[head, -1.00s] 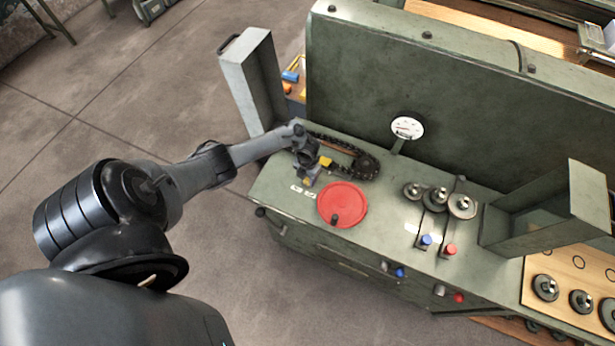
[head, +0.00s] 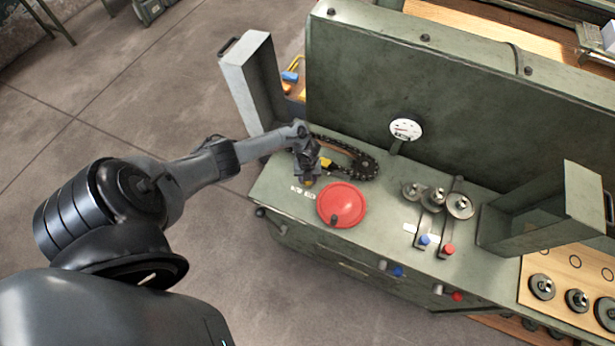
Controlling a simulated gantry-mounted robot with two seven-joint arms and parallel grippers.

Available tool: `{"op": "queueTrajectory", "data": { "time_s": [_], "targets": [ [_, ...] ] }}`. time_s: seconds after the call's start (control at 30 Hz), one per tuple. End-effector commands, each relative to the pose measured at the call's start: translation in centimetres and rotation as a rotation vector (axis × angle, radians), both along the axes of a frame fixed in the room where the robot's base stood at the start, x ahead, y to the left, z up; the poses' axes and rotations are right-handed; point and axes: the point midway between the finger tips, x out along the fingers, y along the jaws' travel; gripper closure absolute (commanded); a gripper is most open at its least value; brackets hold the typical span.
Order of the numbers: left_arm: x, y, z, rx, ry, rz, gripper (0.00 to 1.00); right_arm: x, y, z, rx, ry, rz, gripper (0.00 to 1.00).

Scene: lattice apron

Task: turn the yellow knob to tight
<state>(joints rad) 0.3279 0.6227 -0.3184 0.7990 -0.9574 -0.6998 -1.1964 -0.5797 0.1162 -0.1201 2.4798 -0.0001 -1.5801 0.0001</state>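A yellow part (head: 325,163), which looks like the knob, shows beside my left gripper, next to the chain on the green bench top. A smaller yellow patch (head: 309,184) shows at the gripper's lower end; I cannot tell whether it belongs to the same thing. My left gripper (head: 307,178) points down at the bench's left end, close to the yellow parts. Its fingers are small and partly hidden, so I cannot tell whether they are open or touching. The black chain (head: 350,148) loops behind it. My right gripper is not in view.
A red round disc (head: 341,204) lies just right of and in front of the gripper. A white gauge (head: 405,130) stands at the back. Several grey wheels and blue and red knobs (head: 448,250) are further right. An upright metal box (head: 252,82) stands at the left end.

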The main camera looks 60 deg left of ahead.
Motion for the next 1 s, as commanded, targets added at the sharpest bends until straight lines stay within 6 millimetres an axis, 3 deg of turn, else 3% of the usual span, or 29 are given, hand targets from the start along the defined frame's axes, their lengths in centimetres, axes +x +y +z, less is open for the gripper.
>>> {"op": "queueTrajectory", "data": {
  "time_s": [1.0],
  "targets": [
    [0.3, -0.1, 0.2, 0.000, 0.001, 0.967, 0.87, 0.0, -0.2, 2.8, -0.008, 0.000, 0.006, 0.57]
  ]
}}
